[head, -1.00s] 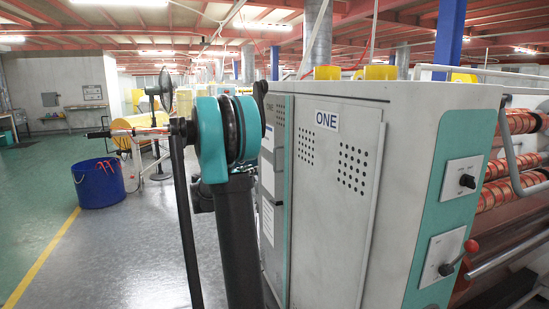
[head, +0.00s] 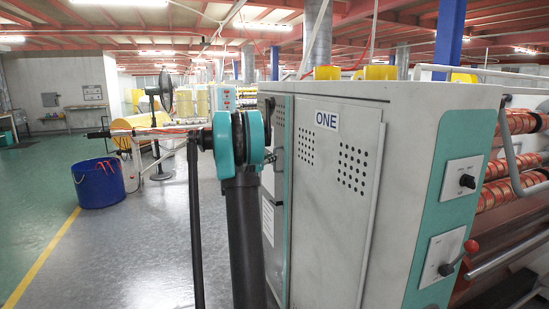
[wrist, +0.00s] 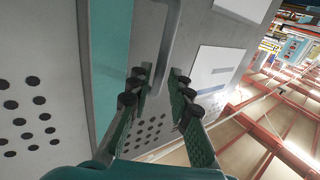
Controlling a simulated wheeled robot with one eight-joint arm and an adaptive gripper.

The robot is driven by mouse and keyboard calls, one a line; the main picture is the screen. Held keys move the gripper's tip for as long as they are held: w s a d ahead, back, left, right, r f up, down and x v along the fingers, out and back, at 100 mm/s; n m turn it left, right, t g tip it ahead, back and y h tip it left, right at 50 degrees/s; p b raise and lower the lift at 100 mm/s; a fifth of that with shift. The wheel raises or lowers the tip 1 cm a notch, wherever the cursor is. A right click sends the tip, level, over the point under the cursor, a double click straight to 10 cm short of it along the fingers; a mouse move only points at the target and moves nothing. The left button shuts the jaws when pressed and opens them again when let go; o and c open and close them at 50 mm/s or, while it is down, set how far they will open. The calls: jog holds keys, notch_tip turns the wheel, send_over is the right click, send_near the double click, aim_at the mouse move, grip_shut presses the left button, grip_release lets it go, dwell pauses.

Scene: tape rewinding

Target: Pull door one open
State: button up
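The grey cabinet (head: 400,180) stands at the right of the head view, with a ONE label (head: 325,120) on its broad perforated panel. Its narrow left face carries a door (head: 281,225) with a teal edge, seen at a steep angle and looking shut. In the wrist view, a grey bar handle (wrist: 172,35) on the perforated door comes down from the top toward the gap between my fingertips. My gripper (wrist: 158,84) is open, its fingers spread to either side of the handle's line. I cannot tell whether they touch it.
A blue bin (head: 98,183) stands on the floor at the left, with a fan (head: 160,90) and a yellow roll (head: 140,122) farther back. The floor at left is open. A red-knobbed lever (head: 461,258) juts from the cabinet's right side.

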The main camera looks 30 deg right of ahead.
jog(key=shift+x, duration=1.6)
grip_shut()
